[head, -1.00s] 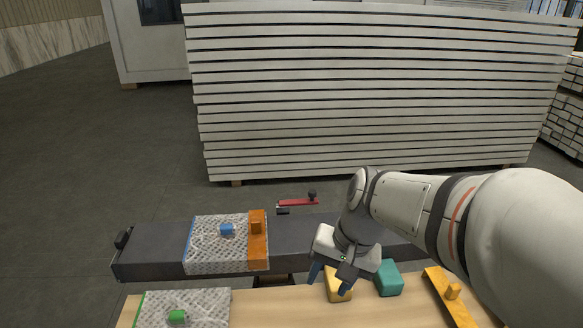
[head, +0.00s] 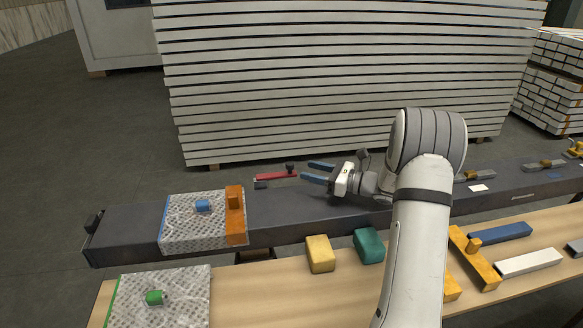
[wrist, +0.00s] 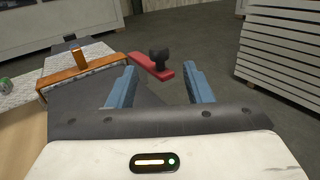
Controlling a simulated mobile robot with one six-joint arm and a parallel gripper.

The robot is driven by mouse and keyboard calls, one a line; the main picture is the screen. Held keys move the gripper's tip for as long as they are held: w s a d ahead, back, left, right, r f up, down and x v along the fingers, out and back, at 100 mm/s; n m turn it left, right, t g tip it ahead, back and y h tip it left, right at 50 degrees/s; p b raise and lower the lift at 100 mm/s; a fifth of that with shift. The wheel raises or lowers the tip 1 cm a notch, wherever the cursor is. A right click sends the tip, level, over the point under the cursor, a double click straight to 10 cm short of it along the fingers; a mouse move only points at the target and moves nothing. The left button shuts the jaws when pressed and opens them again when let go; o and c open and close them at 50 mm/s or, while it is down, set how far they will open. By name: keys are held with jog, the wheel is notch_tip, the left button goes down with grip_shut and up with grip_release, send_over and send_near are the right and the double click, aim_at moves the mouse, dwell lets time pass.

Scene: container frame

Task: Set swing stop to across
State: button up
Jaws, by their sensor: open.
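The swing stop is a red bar (head: 277,176) with a black knob (head: 290,167) at its right end, by the far edge of the dark beam (head: 300,205). In the head view it lies roughly along the beam. My gripper (head: 312,172) is just right of it, jaws open and pointing left at the knob. In the wrist view the red bar (wrist: 145,66) and its black knob (wrist: 159,59) show beyond and between the two blue fingertips (wrist: 160,80). The knob is apart from the fingers, with nothing held.
A textured plate with a blue knob (head: 203,206) and an orange bar (head: 235,215) sit on the beam's left part. The wooden table (head: 270,290) in front holds yellow (head: 320,254) and teal blocks (head: 369,246), and a green-knobbed plate (head: 160,300). Stacked white panels (head: 340,80) stand behind.

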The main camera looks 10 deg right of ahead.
aim_at(291, 163)
jog(key=x, duration=0.7)
jog(key=shift+w+a, duration=0.1)
jog(key=shift+a, duration=0.15)
grip_shut()
jog(key=shift+d, duration=0.15)
